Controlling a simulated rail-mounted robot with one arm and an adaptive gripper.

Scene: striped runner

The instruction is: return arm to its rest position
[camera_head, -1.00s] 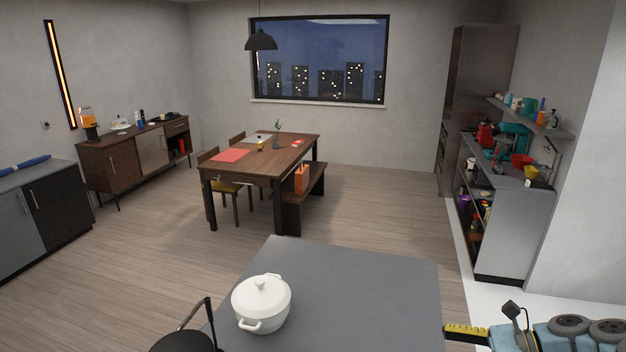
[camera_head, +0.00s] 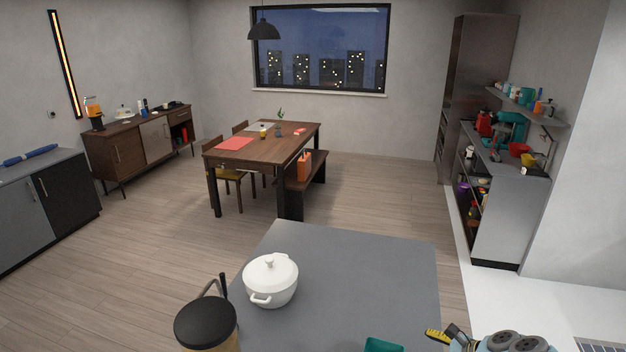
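Part of my arm shows at the lower right edge, as blue links with round grey joint caps. The near end of the grey worktop (camera_head: 350,270) is to the left of the arm. A white lidded pot (camera_head: 270,281) stands upright on it, well apart from the visible arm.
A black round-topped thing (camera_head: 205,320) stands by the worktop's left edge. A teal object (camera_head: 384,345) is cut off at the bottom. A dining table (camera_head: 262,150) and bench (camera_head: 303,182) stand beyond open floor. A metal shelf unit (camera_head: 508,205) is at right.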

